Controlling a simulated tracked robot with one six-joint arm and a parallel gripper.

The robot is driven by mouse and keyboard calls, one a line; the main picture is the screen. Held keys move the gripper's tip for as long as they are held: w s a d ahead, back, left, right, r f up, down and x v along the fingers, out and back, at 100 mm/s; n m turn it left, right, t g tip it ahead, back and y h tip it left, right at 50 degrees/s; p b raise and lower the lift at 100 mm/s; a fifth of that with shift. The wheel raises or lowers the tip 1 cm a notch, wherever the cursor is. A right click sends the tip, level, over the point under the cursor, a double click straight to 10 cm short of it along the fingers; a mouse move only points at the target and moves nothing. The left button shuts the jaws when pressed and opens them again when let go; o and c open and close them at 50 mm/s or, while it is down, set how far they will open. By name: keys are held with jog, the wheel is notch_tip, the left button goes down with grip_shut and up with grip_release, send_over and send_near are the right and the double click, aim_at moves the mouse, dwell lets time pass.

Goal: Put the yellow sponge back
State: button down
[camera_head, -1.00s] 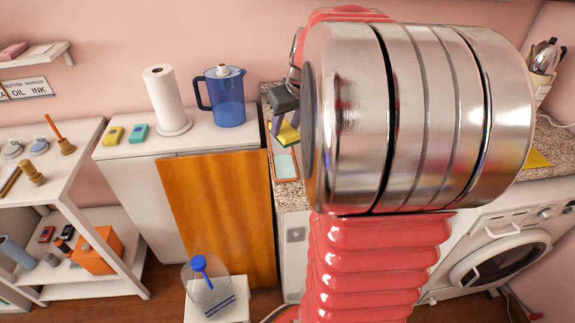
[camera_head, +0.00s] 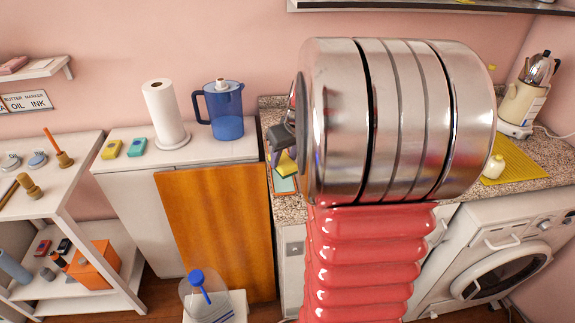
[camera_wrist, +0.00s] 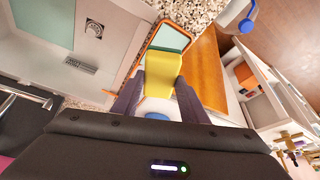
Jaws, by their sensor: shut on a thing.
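The yellow sponge (camera_head: 286,166) is held between the purple fingers of my gripper (camera_head: 276,152), over the left end of the speckled counter. The wrist view shows the yellow sponge (camera_wrist: 188,88) between the fingertips. A small orange-rimmed tray (camera_head: 296,190) with a pale teal inside is just below it in the head view. The tray also shows past the sponge in the wrist view (camera_wrist: 152,38). I cannot tell whether the sponge touches the tray. My metal arm link hides the counter to the right.
A blue pitcher (camera_head: 226,112), a paper towel roll (camera_head: 164,112), and small yellow (camera_head: 111,149) and teal (camera_head: 137,147) items stand on the white cabinet left of the counter. A jug (camera_head: 208,300) stands low in front.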

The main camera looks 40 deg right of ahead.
aim_at(286, 163)
jog(key=shift+f, duration=1.8)
jog(key=shift+f, duration=0.3)
jog(key=c, duration=1.1)
grip_release()
jog(key=shift+r, duration=0.35)
jog(key=v, duration=1.2)
jog(key=shift+f, duration=0.1)
